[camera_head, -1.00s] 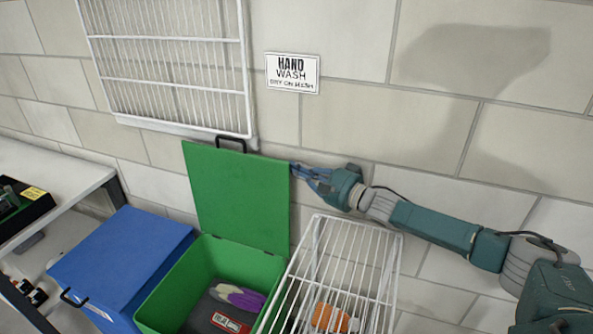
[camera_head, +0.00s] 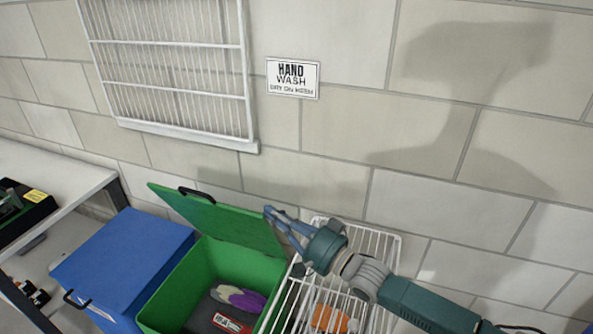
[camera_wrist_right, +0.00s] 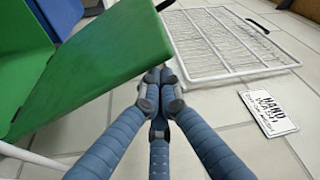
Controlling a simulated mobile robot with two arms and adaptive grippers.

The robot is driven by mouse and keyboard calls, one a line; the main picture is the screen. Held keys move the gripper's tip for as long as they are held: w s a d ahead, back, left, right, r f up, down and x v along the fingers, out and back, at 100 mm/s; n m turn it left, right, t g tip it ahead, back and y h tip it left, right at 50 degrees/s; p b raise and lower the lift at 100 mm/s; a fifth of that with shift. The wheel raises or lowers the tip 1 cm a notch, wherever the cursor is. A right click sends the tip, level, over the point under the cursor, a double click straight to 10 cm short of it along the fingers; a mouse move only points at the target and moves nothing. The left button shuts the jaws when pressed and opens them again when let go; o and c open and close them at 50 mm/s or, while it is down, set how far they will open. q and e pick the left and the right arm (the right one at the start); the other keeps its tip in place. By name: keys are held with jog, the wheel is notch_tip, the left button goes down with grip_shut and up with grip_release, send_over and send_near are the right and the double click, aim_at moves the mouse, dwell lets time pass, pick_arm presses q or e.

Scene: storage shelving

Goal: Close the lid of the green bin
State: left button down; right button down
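A black handle (camera_head: 197,194) is on the lid's raised edge. My right gripper (camera_head: 268,210) is at the lid's right edge, its fingertips close to the lid; whether they touch I cannot tell. In the right wrist view the lid (camera_wrist_right: 100,60) is at the left, and the fingers (camera_wrist_right: 158,76) come together at their tips with nothing seen between them. My left gripper is not in view.
A closed blue bin (camera_head: 125,262) stands left of the green one. A white wire rack (camera_head: 385,250) is at the right, under my right arm. Inside the green bin lie a purple-and-white item (camera_head: 240,298) and a red packet (camera_head: 230,325). A white shelf (camera_head: 60,185) is at far left.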

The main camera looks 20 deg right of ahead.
jog(key=s+a+f+n+y+b, duration=0.1)
jog(key=s+a+f+n, duration=0.2)
jog(key=s+a, duration=0.1)
jog(key=shift+s+a+f, duration=0.2)
jog(key=shift+s+a, duration=0.2)
jog(key=shift+a, duration=0.05)
